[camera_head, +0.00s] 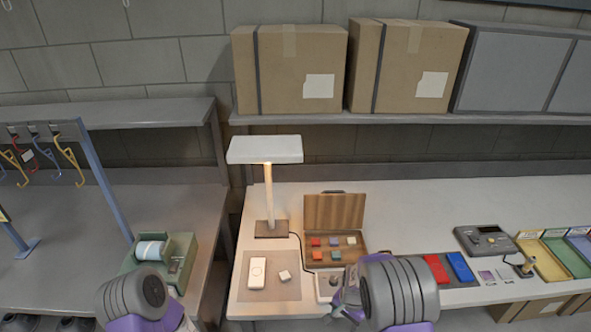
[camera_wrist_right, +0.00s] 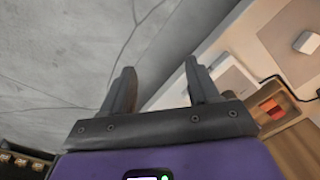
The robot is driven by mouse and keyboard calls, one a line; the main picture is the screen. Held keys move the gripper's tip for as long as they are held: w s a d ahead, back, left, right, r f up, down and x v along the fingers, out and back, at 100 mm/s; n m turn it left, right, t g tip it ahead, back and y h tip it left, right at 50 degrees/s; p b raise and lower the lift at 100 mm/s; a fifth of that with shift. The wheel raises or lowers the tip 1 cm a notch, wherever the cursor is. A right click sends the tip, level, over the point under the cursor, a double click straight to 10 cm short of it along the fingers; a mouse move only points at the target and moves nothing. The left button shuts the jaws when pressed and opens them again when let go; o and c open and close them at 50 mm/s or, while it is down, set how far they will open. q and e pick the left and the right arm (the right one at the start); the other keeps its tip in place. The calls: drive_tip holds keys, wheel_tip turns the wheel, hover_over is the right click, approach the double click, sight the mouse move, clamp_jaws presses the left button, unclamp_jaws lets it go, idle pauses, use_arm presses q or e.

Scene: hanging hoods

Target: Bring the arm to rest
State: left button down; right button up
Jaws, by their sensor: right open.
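My right gripper (camera_wrist_right: 160,82) is open and empty in the right wrist view, with its two fingers apart. It is over the grey floor, beside the bench edge. In the head view the right gripper (camera_head: 343,295) shows partly at the front edge of the bench, in front of the small device, with my purple and grey arm to its right. My left arm (camera_head: 137,297) shows only as a purple and grey link at the bottom left; its gripper is out of view.
The white bench (camera_head: 420,215) carries a lamp (camera_head: 265,150), a mat (camera_head: 290,288), an open wooden case (camera_head: 335,212) with several colored blocks, red and blue bins (camera_head: 460,266) and trays (camera_head: 545,258). A green device (camera_head: 178,262) stands on the left bench. Cartons (camera_head: 290,70) sit on the shelf.

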wheel_tip(320, 180, down, 9)
drive_tip(key=s+d+n+b, duration=0.1)
drive_tip(key=s+b, duration=0.1)
drive_tip(key=s, duration=0.1)
use_arm(q)
wheel_tip(320, 180, down, 10)
drive_tip(key=w+b, duration=0.1)
drive_tip(key=b, duration=0.6)
drive_tip(key=shift+w, duration=0.2)
use_arm(e)
drive_tip(key=s+a+f+n+y, duration=0.2)
drive_tip(key=s+a+f, duration=0.1)
drive_tip(key=s+f, duration=0.3)
drive_tip(key=s+a+f+n+y, duration=0.1)
drive_tip(key=s+a+f+n, duration=0.1)
drive_tip(key=s+f, duration=0.4)
drive_tip(key=s+a, duration=0.1)
drive_tip(key=s, duration=0.2)
drive_tip(key=shift+n+y, duration=0.3)
drive_tip(key=shift+y, duration=0.1)
use_arm(q)
drive_tip(key=shift+f, duration=0.1)
use_arm(e)
drive_tip(key=shift+s+d, duration=0.1)
